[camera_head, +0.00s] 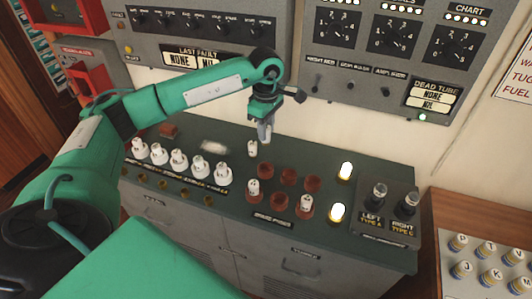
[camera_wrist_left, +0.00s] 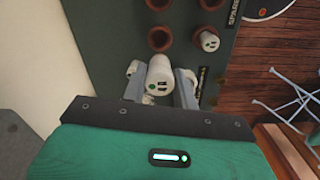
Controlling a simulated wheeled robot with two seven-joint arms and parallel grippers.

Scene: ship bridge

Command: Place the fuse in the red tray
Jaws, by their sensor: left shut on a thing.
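My left gripper (camera_head: 264,133) is above the back of the green console top and points down. In the left wrist view my left gripper (camera_wrist_left: 160,88) is shut on a white cylindrical fuse (camera_wrist_left: 160,74) with a green dot on its end. In the head view the white fuse (camera_head: 252,148) shows beside the fingertips. A small reddish-brown flat piece (camera_head: 168,131) lies at the back left of the console; I cannot tell surely if it is the red tray. Red-brown round sockets (camera_head: 289,177) stand to the front right of the gripper, two holding fuses. My right gripper is not in view.
A row of white fuses in holders (camera_head: 179,160) stands at the left of the console (camera_head: 226,190). Two lit lamps (camera_head: 346,170) and a tester block (camera_head: 385,212) stand right. A lettered fuse rack (camera_head: 488,263) is at far right. The instrument wall rises behind.

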